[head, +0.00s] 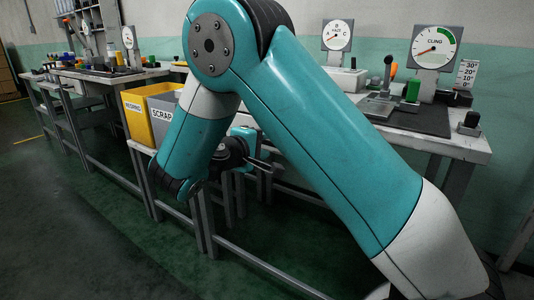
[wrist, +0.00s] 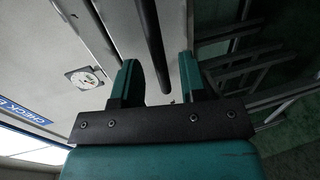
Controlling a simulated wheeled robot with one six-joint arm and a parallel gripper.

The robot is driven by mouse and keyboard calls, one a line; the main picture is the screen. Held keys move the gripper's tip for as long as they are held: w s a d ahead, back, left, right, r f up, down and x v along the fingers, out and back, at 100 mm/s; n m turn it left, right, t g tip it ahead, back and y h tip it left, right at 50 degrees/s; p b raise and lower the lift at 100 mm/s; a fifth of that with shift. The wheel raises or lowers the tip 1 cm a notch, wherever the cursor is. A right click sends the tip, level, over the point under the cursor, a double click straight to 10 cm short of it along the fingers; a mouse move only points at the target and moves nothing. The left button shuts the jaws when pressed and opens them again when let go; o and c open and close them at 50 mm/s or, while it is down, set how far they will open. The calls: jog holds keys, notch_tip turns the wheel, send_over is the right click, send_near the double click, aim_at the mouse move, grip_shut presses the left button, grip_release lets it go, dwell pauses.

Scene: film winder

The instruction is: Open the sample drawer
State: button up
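In the wrist view a long dark bar (wrist: 152,45), which looks like a handle, runs in front of a pale grey panel (wrist: 115,20). I cannot tell for sure whether this panel is the sample drawer's front. My gripper (wrist: 160,80) has its two teal fingers apart, one on each side of the bar's near end, with a gap showing on both sides. In the head view my gripper (head: 264,164) is low, by the front of the bench, and partly hidden behind my own arm. The drawer cannot be made out there.
The workbench (head: 440,142) carries a large dial (head: 434,48) and several small devices. A yellow bin (head: 137,118) and a grey scrap bin (head: 162,113) stand at left. A small round gauge (wrist: 85,78) is on the panel side. Dark bench legs (wrist: 245,60) lie right of the fingers.

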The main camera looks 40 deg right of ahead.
jog(key=shift+x, duration=1.35)
grip_shut()
